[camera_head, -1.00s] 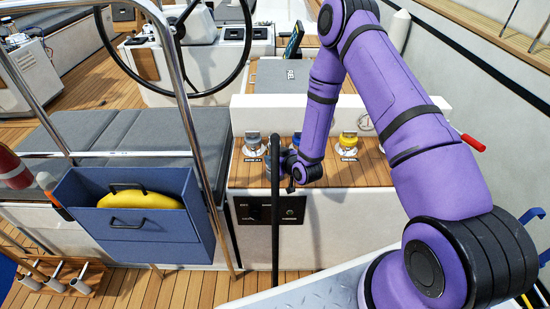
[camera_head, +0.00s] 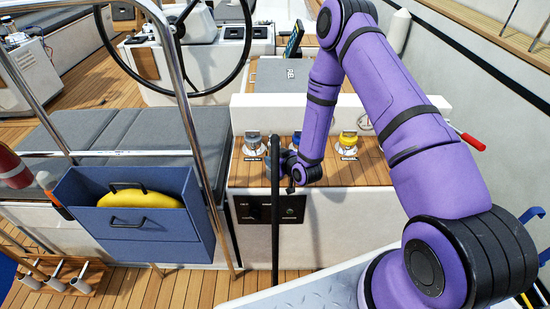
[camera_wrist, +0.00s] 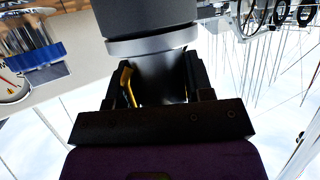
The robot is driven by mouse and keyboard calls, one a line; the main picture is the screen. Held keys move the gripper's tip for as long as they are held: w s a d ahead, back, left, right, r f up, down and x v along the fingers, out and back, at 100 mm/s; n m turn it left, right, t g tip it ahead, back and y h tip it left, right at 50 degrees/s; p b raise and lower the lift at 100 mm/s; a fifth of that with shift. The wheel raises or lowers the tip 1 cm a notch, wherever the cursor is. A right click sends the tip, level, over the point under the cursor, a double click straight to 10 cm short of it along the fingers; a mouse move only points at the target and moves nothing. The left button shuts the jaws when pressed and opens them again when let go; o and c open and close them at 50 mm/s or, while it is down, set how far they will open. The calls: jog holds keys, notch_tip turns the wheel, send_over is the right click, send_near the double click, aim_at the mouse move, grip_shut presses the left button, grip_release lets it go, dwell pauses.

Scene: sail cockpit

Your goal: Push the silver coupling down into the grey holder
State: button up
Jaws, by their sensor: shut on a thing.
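In the wrist view, my gripper (camera_wrist: 163,88) is shut on the silver coupling (camera_wrist: 158,72), with a dark finger on each side of it. A brass-coloured lever (camera_wrist: 127,84) shows beside the left finger. The coupling's wide silver rim (camera_wrist: 150,42) meets a dark grey round body (camera_wrist: 150,15), probably the grey holder, cut off by the picture edge. I cannot tell how deeply the coupling sits in it. In the head view, my gripper (camera_head: 284,164) is low over the wooden counter, partly behind a dark upright rail; the coupling is hidden there.
The dark rail (camera_head: 275,225) rises close in front of my gripper. A blue box (camera_head: 140,235) with something yellow hangs at the left.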

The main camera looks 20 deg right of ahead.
jog(key=shift+f, duration=0.15)
jog(key=o, duration=1)
jog(key=shift+o, duration=0.2)
jog(key=v, duration=1.1)
dwell(0.4)
